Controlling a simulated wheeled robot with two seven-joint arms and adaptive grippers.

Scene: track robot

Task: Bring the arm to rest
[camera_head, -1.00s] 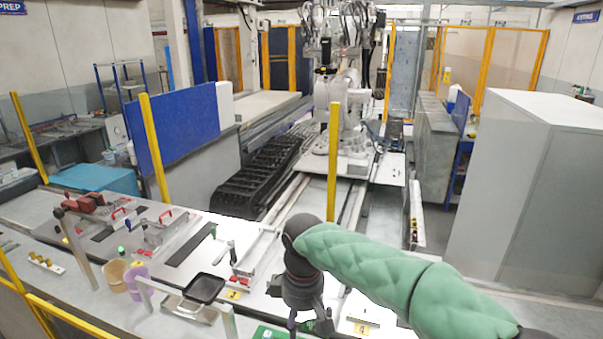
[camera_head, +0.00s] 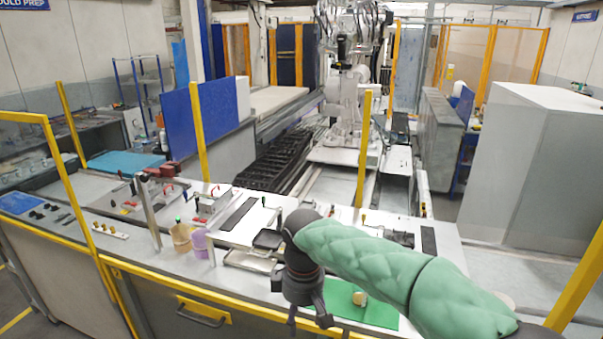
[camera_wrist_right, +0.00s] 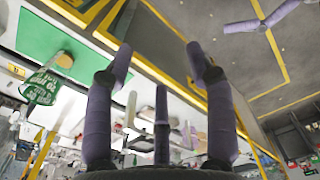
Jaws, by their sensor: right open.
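My right arm, in a padded green sleeve (camera_head: 370,262), reaches in from the lower right of the head view. Its dark right gripper (camera_head: 308,318) hangs down near the table's front edge, left of the green mat (camera_head: 378,316). In the right wrist view the purple fingers of this gripper (camera_wrist_right: 160,66) are spread apart with nothing between them. A purple jointed piece (camera_wrist_right: 264,25) at the top right of that view looks like part of my left gripper; its opening cannot be made out. My left arm does not show in the head view.
A small tan round piece (camera_head: 360,298) lies on the mat. A black tray (camera_head: 268,239), a purple cup (camera_head: 200,243) and a tan cup (camera_head: 181,238) stand left of my right arm. Yellow posts (camera_head: 363,150) rise around the table. Grey floor lies beyond the front edge.

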